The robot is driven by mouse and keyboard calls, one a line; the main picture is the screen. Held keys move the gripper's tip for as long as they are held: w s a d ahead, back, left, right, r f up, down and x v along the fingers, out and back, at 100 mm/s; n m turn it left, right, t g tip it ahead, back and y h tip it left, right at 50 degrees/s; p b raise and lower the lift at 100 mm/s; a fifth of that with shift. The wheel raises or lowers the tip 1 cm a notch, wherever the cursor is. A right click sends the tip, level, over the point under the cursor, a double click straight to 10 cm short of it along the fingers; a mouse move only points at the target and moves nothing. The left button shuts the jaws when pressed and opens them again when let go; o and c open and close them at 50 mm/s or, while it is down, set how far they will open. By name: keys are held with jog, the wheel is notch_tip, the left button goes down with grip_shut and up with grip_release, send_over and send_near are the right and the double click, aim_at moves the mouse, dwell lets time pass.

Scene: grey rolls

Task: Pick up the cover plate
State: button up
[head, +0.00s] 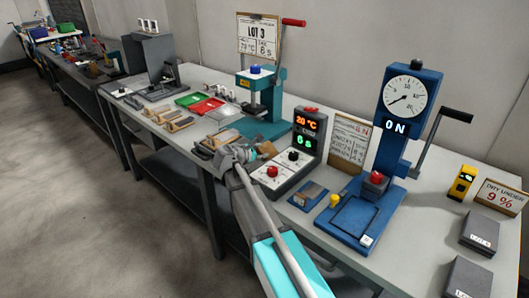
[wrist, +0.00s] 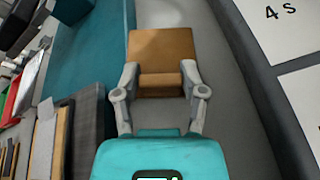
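My gripper (wrist: 159,82) has its two grey fingers apart, one on each side of a tan, stepped piece (wrist: 161,46). The lower step of this piece fills most of the space between the fingers; whether they press on it cannot be told. I cannot tell for sure whether this piece is the cover plate. In the head view my gripper (head: 238,153) is low over the bench, left of the control box with the red and green displays. My gripper and arm partly hide what lies there.
The control box (head: 300,143) stands close to the right of my gripper. A teal press (head: 268,104) stands behind it, and a blue press (head: 397,130) farther right. Red and green trays (head: 205,106) and several wood-coloured pieces (head: 168,117) lie to the left.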

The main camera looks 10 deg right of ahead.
jog(key=c, duration=0.5)
jog(key=shift+r, duration=0.15)
jog(key=shift+r+p, duration=1)
jog(key=shift+p, duration=0.1)
jog(key=s+a+r+p, duration=0.1)
jog(key=s+r+p, duration=0.2)
jog(key=s, duration=0.1)
jog(key=s+a+r+p, duration=0.1)
jog(key=s+r+p, duration=0.3)
jog(key=s, duration=0.1)
jog(key=s+a+r+p, duration=0.1)
jog(key=s+r+p, duration=0.2)
jog(key=s, duration=0.1)
jog(key=shift+s+a+r+p, duration=0.15)
jog(key=shift+s+r+p, duration=0.2)
jog(key=shift+p, duration=0.05)
